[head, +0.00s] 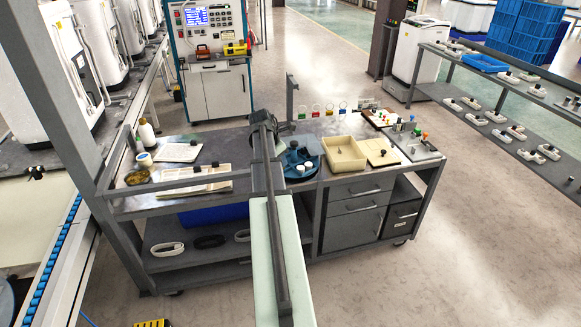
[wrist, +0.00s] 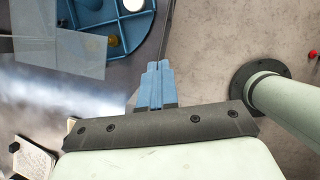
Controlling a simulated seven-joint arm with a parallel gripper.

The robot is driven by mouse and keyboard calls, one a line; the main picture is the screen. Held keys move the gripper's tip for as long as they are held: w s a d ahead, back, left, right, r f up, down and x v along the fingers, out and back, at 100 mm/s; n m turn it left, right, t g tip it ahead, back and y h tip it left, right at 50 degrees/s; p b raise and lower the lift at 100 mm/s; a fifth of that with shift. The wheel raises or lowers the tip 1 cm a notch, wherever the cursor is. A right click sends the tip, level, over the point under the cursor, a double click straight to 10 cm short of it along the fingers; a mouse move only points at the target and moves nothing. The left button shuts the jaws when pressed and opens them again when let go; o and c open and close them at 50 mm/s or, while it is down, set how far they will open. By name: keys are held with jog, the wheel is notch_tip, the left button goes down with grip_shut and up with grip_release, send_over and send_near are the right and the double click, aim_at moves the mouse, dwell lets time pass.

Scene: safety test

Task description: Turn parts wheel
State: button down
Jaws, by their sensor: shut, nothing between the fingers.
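The parts wheel (head: 313,151) is a round blue tray with compartments on the grey workbench, and it holds small white and black parts. Part of it also shows at the top left of the wrist view (wrist: 136,30), with a white round part and a small yellowish part in it. My gripper (wrist: 158,66) has blue fingers set together, empty, below and right of the wheel's rim in the wrist view. The fingers appear apart from the wheel; their height above it is unclear. In the head view my arm covers the wheel's left side, and the fingertips cannot be made out.
A cream bin (head: 344,155) stands just right of the wheel. A thin post (head: 290,96) rises behind, near several coloured tags. A translucent panel (wrist: 60,50) shows in the wrist view.

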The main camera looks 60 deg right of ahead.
send_near(289, 174)
jog(key=s+a+f, duration=0.1)
jog(key=s+f, duration=0.3)
jog(key=f, duration=0.1)
jog(key=shift+s+d, duration=0.65)
jog(key=shift+d, duration=0.15)
jog(key=shift+s+d, duration=0.4)
jog(key=shift+d, duration=0.4)
jog(key=shift+s+d+n, duration=0.35)
jog(key=shift+s+n, duration=0.1)
jog(key=shift+n, duration=0.05)
jog(key=shift+s+d+n+t, duration=0.6)
jog(key=shift+s+d+n, duration=0.3)
jog(key=shift+n, duration=0.3)
jog(key=shift+s+d, duration=0.3)
jog(key=shift+d, duration=0.4)
jog(key=shift+s+d, duration=0.35)
jog(key=shift+d, duration=0.4)
jog(key=shift+s+d, duration=0.3)
jog(key=shift+d, duration=0.4)
jog(key=shift+s+d, duration=0.15)
jog(key=shift+d, duration=0.7)
jog(key=shift+s+d, duration=0.1)
jog(key=shift+d, duration=0.75)
jog(key=shift+d, duration=0.15)
